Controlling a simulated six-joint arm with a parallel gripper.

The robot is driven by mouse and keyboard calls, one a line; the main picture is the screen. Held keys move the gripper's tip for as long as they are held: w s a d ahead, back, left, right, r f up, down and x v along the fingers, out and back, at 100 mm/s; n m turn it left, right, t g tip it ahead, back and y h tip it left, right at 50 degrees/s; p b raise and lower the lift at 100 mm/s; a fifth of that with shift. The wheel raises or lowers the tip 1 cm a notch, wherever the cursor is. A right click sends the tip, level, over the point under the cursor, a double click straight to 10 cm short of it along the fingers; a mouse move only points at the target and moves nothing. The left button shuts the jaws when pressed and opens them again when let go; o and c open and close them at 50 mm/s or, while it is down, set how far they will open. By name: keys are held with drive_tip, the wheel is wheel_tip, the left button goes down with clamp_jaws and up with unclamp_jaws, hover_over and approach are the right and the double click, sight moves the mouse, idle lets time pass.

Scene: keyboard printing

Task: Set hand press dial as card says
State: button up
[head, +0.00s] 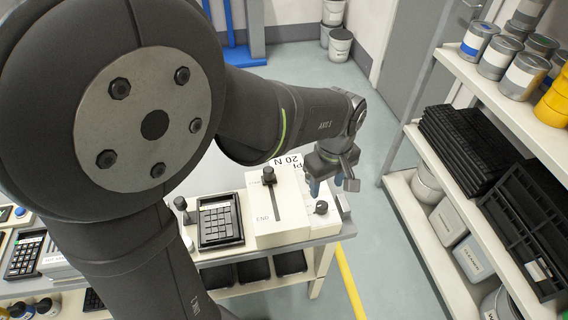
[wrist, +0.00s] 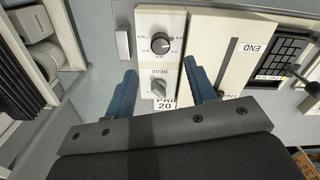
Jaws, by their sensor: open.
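The hand press (head: 285,222) is a pale box on the bench, with a slot marked END. In the wrist view its panel has a black round dial (wrist: 160,43) with small marks around it, too small to read. Below it is a grey knob (wrist: 158,88) labelled HEAD. The round dial also shows in the head view (head: 321,207). A white card (head: 288,162) reads "20 N" under a partly hidden line; it also shows in the wrist view (wrist: 165,103). My gripper (wrist: 160,68) is open and empty, its blue fingers either side of the panel, above the knobs.
The press's slider knob (head: 268,176) stands up from the slot's far end. A black key tray (head: 220,220) lies left of the press. A shelf (head: 510,105) with cans and black trays stands at the right, across a clear floor strip.

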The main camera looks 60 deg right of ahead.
sight(323, 205)
wheel_tip(323, 205, down, 9)
drive_tip(key=shift+r, duration=0.1)
idle(0.3)
drive_tip(key=c, duration=1)
